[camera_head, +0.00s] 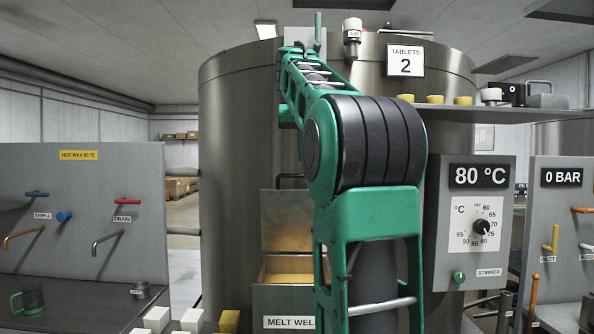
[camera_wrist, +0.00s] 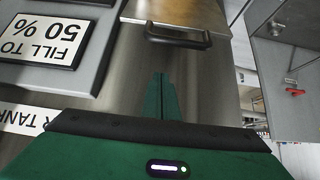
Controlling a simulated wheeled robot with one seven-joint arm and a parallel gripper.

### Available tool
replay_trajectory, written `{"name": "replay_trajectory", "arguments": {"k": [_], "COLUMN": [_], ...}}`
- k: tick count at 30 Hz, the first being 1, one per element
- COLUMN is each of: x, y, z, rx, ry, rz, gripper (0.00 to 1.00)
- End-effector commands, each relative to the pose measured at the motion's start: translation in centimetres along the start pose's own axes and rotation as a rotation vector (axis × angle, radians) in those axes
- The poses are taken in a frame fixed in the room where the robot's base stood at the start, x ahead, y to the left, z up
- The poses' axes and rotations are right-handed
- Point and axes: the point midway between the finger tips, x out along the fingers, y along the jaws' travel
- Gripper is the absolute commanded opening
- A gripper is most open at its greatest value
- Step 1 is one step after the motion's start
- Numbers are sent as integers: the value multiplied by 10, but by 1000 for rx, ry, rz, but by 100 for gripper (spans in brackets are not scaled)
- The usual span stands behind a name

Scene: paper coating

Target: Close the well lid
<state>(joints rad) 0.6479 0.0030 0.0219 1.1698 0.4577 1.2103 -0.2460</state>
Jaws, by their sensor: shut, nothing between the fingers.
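The melt well (camera_head: 287,300) is a grey box in front of the big steel tank, its label partly covered by my arm. Its lid (camera_head: 287,225) stands raised at the back, so the well is open and shows a yellowish inside. A dark handle (camera_head: 291,178) is at the lid's top edge. In the wrist view, the lid (camera_wrist: 180,12) is at the top edge, with its black handle (camera_wrist: 178,38) beyond my fingertips. My gripper (camera_wrist: 161,78) is shut and empty, apart from the handle. My fingers cannot be made out in the head view.
The steel tank (camera_head: 235,150) rises behind the well. The hot wax panel (camera_head: 90,180) with taps stands left; the 80 °C control box (camera_head: 475,210) is right. White and yellow blocks (camera_head: 192,320) are in front of the well, low. A shelf (camera_head: 490,112) with small items is at upper right.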

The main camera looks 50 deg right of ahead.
Motion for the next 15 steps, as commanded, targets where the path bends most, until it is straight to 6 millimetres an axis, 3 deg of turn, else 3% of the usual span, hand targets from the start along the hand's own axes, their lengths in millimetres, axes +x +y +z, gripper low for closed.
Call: {"name": "replay_trajectory", "arguments": {"k": [6, 15], "x": [38, 24], "y": [1, 0], "z": [2, 33], "rx": [1, 0], "ry": [-3, 0], "rz": [-1, -3], "gripper": [0, 0]}}
